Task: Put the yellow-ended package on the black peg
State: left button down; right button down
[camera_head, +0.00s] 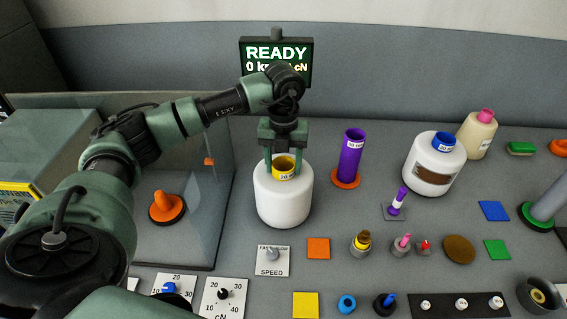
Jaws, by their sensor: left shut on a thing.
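The yellow-ended package is a white bobbin (284,205) with a yellow tube end (284,167) on top. It stands upright near the middle of the head view. My left gripper (284,160) is above it, with its fingers down at the yellow end, shut on it. I cannot tell whether the package touches the table. No plainly black peg shows; it may be hidden behind my arm or under the package. My right gripper is not in view.
A purple tube (352,155) on an orange base stands right of the package. Beyond it are a blue-ended white bobbin (433,165) and a pink-ended cream bobbin (477,135). Small parts and dials crowd the front.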

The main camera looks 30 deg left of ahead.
pick_arm(q)
jog(key=shift+c, duration=2.2)
grip_release()
jog(key=shift+s+f, duration=0.1)
jog(key=shift+s, duration=0.05)
jog(key=shift+r, duration=0.35)
notch_tip(320, 180, up, 7)
jog(key=b, duration=0.2)
jog(key=shift+r, duration=0.2)
jog(key=shift+d, duration=0.1)
